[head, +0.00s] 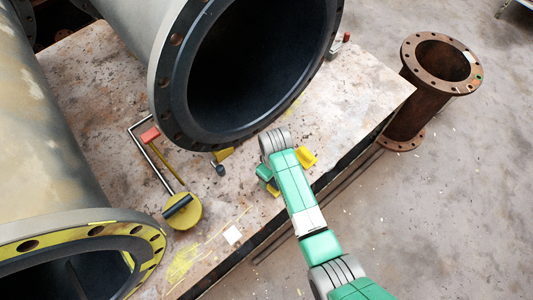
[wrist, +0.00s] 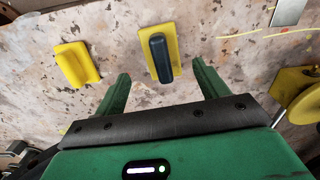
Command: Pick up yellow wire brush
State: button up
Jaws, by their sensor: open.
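A yellow plate with a dark handle (wrist: 158,50) lies on the table in the wrist view, ahead of and between my fingers. A yellow block with a raised yellow grip (wrist: 74,62) lies left of it; it also shows right of my wrist in the head view (head: 306,158). No bristles show on either, so I cannot tell which is the wire brush. My gripper (wrist: 160,70) is open and empty, with its green fingers apart above the table. In the head view, my gripper (head: 268,180) is partly hidden by my wrist.
A large flanged pipe (head: 165,80) overhangs the table (head: 110,110) close to my wrist. Another pipe (head: 75,225) lies at left. A round yellow tool (head: 188,216), a metal frame with a red block (head: 150,135) and a white card (head: 232,235) are on the table. A rusty pipe (head: 405,110) stands on the floor.

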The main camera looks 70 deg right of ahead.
aim_at(272, 182)
notch_tip(272, 182, down, 7)
jog(key=b, duration=0.3)
jog(key=shift+a+f, duration=0.15)
jog(key=shift+f, duration=0.05)
jog(key=shift+w+r, duration=0.1)
jog(key=shift+r, duration=0.05)
jog(key=c, duration=1.1)
